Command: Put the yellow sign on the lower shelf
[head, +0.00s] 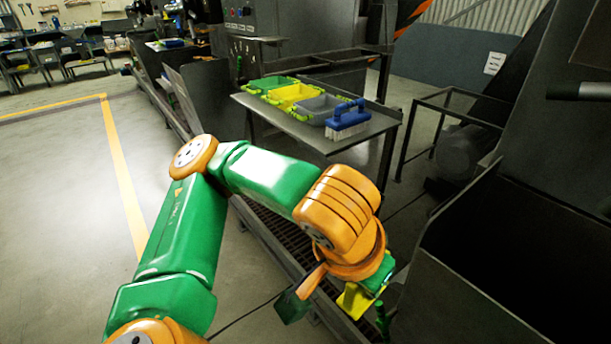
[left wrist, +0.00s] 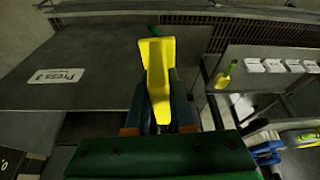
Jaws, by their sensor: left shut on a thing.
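My left gripper (head: 340,300) is low at the front of the head view, beside the dark machine panel. It is shut on the yellow sign (head: 354,301), only part of which shows there below my wrist. In the left wrist view the yellow sign (left wrist: 158,70) stands out between the fingers of the gripper (left wrist: 160,115), bent in profile. My right gripper is not in view.
A dark machine (head: 480,270) stands close on the right. A panel labelled "Press 3" (left wrist: 60,76) is at left in the wrist view. Open floor lies left.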

